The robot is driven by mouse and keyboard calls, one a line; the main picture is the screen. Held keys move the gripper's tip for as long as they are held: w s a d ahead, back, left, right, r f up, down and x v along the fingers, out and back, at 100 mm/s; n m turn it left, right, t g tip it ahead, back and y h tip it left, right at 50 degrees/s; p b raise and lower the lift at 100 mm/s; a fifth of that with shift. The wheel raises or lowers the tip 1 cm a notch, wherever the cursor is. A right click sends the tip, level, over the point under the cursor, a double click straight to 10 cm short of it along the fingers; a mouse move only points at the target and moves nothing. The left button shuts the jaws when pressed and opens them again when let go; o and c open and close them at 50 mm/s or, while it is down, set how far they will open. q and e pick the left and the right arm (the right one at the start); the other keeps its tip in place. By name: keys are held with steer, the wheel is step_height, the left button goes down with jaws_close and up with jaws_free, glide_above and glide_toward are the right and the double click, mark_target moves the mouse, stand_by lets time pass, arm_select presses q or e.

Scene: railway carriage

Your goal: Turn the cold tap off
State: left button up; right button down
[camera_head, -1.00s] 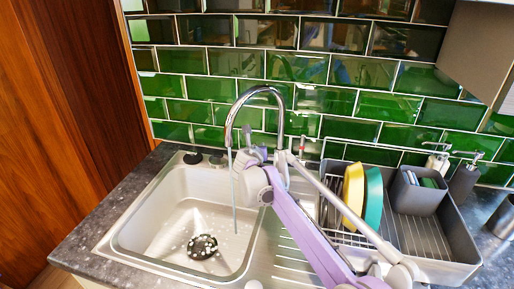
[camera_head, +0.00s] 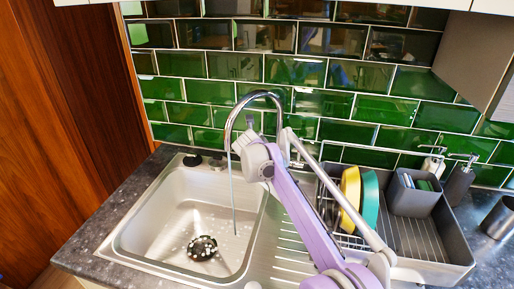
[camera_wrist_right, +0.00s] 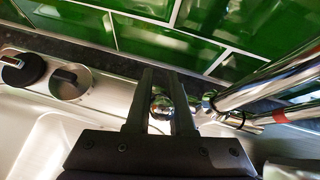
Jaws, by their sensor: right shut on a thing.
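The chrome gooseneck tap (camera_head: 262,95) stands behind the sink, and a thin stream of water (camera_head: 232,195) falls from its spout into the bowl. My right gripper (camera_wrist_right: 162,98) is at the tap's base, shut on a small chrome tap handle (camera_wrist_right: 160,106) that shows between its two dark fingers in the right wrist view. I see no blue mark on this handle. A chrome lever with a red band (camera_wrist_right: 279,117) lies to the right of the fingers. In the head view my right wrist hides the handle and most of the gripper. My left gripper is out of view.
The steel sink bowl (camera_head: 170,222) has a dark drain (camera_head: 202,247). A grey dish rack (camera_head: 424,245) with yellow and green plates stands right of the tap. The green tiled wall (camera_head: 300,70) is close behind.

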steer(key=c, duration=0.8)
jaws_free()
steer(key=v, duration=0.7)
steer(key=shift+s+a+r, duration=0.1)
steer(key=shift+s+r, duration=0.1)
